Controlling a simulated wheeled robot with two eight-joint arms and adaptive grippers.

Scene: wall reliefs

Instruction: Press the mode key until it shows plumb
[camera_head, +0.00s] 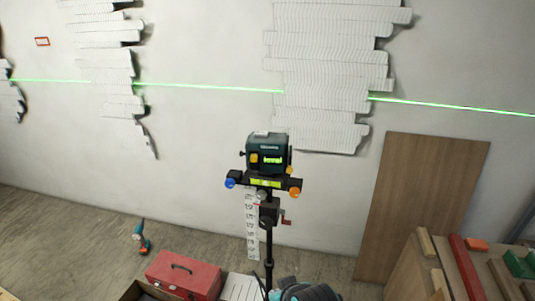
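A dark teal laser level (267,153) stands upright on a black tripod (269,240) in the middle of the head view. Its small display (272,160) glows green and appears to read "level". A yellow-orange key (254,158) sits left of the display; I cannot read a label on it. A blue knob (230,182) and an orange knob (295,191) flank the mount below. A green laser line (210,87) crosses the wall, near horizontal. Neither of my grippers can be made out in the view.
White layered reliefs (325,75) hang on the wall. A wooden board (420,200) leans at right beside a bench with coloured blocks (470,265). A red toolbox (184,274) and a drill (141,238) are at lower left. A dark teal item (308,292) is cut off at the bottom.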

